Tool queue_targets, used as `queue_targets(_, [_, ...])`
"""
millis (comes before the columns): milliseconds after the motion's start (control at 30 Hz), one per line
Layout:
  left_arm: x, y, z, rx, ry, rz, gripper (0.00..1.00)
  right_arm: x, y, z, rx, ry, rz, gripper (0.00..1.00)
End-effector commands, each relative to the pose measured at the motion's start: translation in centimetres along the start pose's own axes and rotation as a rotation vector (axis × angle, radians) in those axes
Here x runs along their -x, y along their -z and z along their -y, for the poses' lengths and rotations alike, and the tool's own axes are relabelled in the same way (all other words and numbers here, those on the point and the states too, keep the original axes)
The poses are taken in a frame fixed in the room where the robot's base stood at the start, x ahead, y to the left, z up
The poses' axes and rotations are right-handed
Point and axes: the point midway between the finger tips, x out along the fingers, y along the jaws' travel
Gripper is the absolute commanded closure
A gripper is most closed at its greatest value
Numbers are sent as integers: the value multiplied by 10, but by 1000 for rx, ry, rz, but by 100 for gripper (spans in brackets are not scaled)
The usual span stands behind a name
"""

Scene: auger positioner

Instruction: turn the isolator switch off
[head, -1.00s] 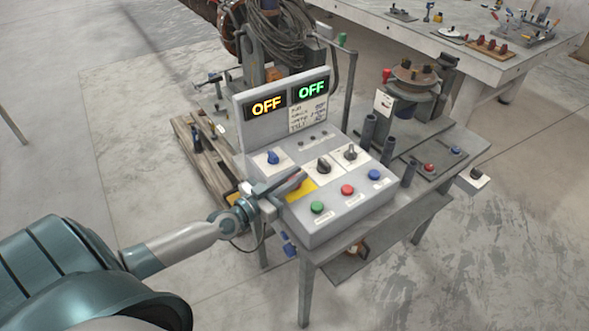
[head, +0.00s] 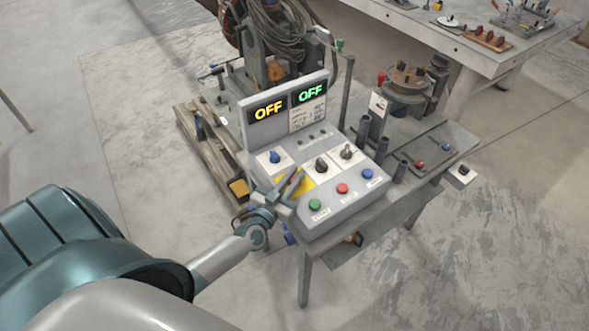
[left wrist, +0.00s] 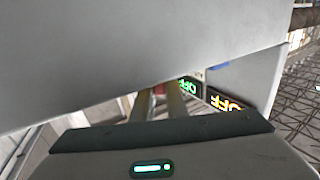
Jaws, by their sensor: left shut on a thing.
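The isolator switch is a red handle on a yellow plate (head: 307,184) at the left front of the grey control box's sloping top. My left gripper (head: 292,181) is over it and hides most of the handle in the head view. The gripper is shut on the handle; in the left wrist view a bit of red (left wrist: 158,89) shows between its fingers (left wrist: 157,105). The handle's exact angle is hidden. Two displays on the upright panel, one amber (head: 268,112) and one green (head: 312,93), both read OFF. My right gripper is not in view.
Close by on the box are a blue knob (head: 274,156), a black knob (head: 321,165), a silver-grey switch (head: 347,151), and green (head: 314,204), red (head: 342,188) and blue (head: 367,173) buttons. A rotary fixture (head: 407,83) stands behind to the right.

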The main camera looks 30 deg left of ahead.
Motion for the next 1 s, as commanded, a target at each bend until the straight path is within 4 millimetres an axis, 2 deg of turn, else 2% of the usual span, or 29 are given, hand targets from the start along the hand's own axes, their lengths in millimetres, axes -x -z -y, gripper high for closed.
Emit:
queue_targets(33, [0, 6, -1, 4, 27, 0, 100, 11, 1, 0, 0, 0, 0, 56])
queue_targets(300, [0, 2, -2, 7, 171, 0, 100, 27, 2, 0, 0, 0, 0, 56])
queue_targets(600, [-1, 1, 0, 4, 297, -2, 100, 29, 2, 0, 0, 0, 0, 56])
queue_targets(1000, [-1, 1, 0, -1, 341, -3, 100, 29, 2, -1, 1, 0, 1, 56])
